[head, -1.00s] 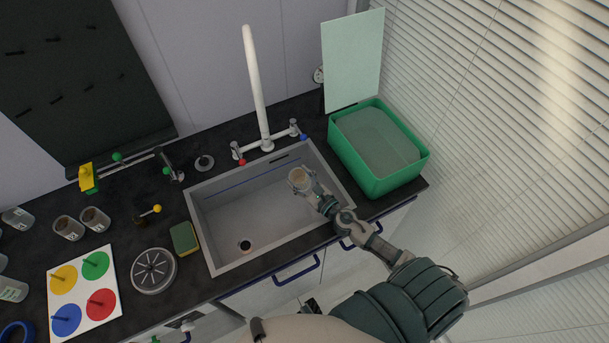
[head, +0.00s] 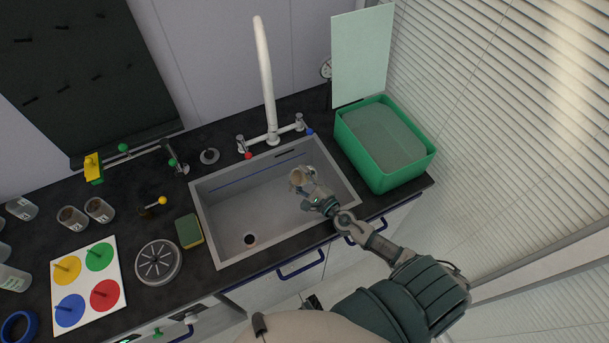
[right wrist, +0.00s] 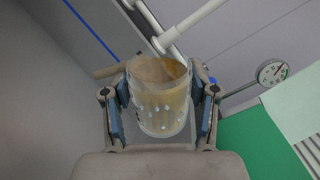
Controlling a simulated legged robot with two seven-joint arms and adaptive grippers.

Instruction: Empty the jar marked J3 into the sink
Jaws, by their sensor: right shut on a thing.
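My right gripper (head: 304,190) is shut on a clear jar (head: 298,176) and holds it over the right part of the grey sink (head: 205,222). In the right wrist view the jar (right wrist: 160,95) sits between the two fingers (right wrist: 160,112). Its wall looks brownish, with pale drops low on the side, and its open mouth is away from the palm. The jar looks tilted in the head view. No mark can be read on it, and I cannot tell how much is inside. I see no stream falling. My left gripper is not in view.
A white tap (head: 266,85) stands behind the sink. A green tub (head: 386,172) is right of it. A sponge (head: 189,231), a round strainer (head: 158,263), two brown-filled jars (head: 72,218) and a coloured-disc board (head: 88,283) lie left. The sink floor is clear except its drain (head: 249,240).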

